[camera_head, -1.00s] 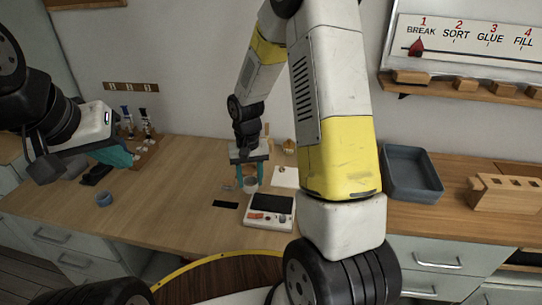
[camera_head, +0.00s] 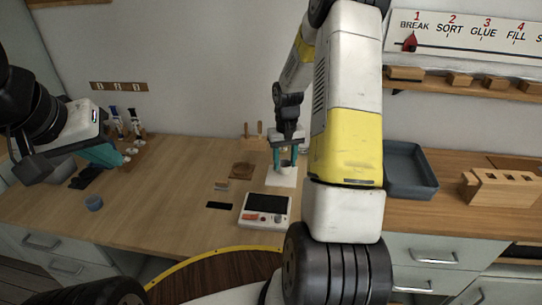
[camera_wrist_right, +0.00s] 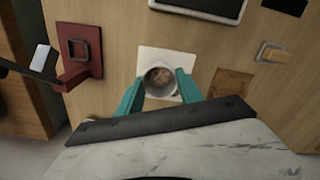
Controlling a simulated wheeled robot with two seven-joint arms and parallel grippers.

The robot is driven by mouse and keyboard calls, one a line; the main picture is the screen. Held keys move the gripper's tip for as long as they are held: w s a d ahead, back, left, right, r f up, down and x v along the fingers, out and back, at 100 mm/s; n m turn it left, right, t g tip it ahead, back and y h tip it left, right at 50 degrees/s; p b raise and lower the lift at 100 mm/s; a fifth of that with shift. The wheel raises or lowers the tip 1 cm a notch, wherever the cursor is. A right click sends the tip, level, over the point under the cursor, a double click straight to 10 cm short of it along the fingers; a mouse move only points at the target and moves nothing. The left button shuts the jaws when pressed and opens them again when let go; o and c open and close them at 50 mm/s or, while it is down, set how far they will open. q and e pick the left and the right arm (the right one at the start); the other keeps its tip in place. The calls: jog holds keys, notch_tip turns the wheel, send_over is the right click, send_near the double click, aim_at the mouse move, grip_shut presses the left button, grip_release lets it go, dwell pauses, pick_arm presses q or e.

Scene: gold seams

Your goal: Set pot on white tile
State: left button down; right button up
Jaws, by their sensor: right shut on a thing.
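The pot (camera_wrist_right: 160,80) is a small grey-white cup with a brownish inside, seen from above in the right wrist view. My right gripper (camera_head: 286,163) has its teal fingers on both sides of the pot and is shut on it. The white tile (camera_wrist_right: 150,57) lies right under the pot in that view; in the head view the tile (camera_head: 281,180) shows below the fingertips. I cannot tell whether the pot touches the tile. In the head view the fingers mostly hide the pot. My left gripper (camera_head: 112,156) is at the left, away from the pot; its opening is unclear.
A white device with a dark screen (camera_head: 265,208) stands in front of the tile. A brown square (camera_head: 242,170) and a black strip (camera_head: 219,205) lie to the left. A wooden stand (camera_head: 253,140) is behind. A red stand (camera_wrist_right: 82,55) is close beside the tile.

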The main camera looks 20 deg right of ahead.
jog(key=shift+f, duration=1.7)
jog(key=shift+f, duration=0.1)
jog(key=shift+f, duration=0.1)
jog(key=o, duration=1.3)
notch_tip(320, 180, up, 13)
notch_tip(320, 180, up, 7)
jog(key=t, duration=0.1)
send_over(285, 169)
jog(key=a, duration=0.2)
jog(key=s+a+r+t, duration=0.1)
jog(key=s+a+r, duration=0.2)
jog(key=s, duration=0.4)
jog(key=s+a+r+t+y, duration=0.1)
jog(key=s+a+r+t, duration=0.1)
jog(key=s+r, duration=0.3)
jog(key=s+a+r+n+t+y, duration=0.1)
jog(key=s+a+r, duration=0.3)
jog(key=s, duration=0.4)
jog(key=shift+s+a+t, duration=0.4)
jog(key=shift+a+t, duration=0.1)
jog(key=shift+t, duration=0.1)
